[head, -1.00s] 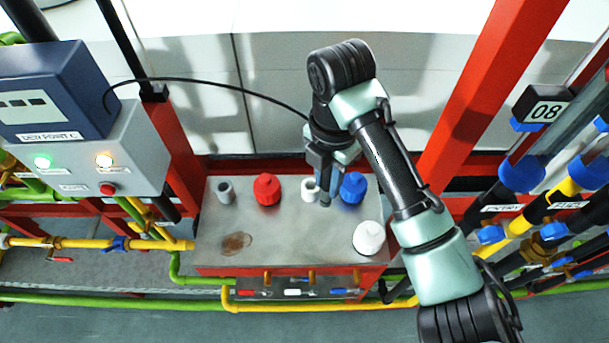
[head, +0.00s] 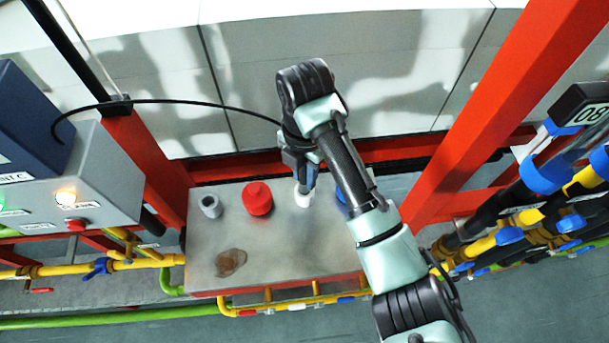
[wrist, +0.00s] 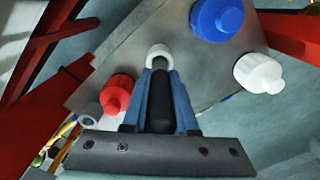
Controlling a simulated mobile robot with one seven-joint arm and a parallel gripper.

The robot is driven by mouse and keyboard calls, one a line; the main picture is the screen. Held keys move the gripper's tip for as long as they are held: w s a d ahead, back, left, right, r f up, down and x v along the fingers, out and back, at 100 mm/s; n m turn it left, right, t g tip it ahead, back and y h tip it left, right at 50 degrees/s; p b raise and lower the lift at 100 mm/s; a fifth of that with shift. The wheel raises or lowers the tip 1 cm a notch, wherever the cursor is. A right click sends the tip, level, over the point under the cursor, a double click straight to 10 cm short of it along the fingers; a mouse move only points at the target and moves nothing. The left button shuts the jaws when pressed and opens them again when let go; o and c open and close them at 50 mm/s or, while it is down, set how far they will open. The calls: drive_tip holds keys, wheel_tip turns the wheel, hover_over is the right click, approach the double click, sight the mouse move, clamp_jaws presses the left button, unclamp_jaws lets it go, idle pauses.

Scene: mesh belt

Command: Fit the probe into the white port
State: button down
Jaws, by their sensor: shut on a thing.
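My gripper (head: 303,178) is shut on the probe, a dark rod with a black cable running left to the blue box. In the wrist view the probe (wrist: 160,82) lies between the blue fingers (wrist: 160,95), its tip pointing at the white port. The white port (head: 303,198) is a short open ring on the metal bench; it also shows in the wrist view (wrist: 158,50). The probe tip overlaps the port's near rim in the wrist view. I cannot tell whether it is inside, touching or just above.
A red cap (head: 257,199) and a grey port (head: 210,206) stand left of the white port. A blue cap (wrist: 217,18) stands to its right, mostly behind my arm in the head view. A loose-looking white cap (wrist: 259,73) shows beyond. A brown stain (head: 230,262) marks the bench (head: 290,250).

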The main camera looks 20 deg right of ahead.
drive_tip(key=shift+f, duration=0.7)
drive_tip(key=shift+f, duration=0.25)
drive_tip(key=c, duration=0.7)
unclamp_jaws()
drive_tip(key=shift+r, duration=0.1)
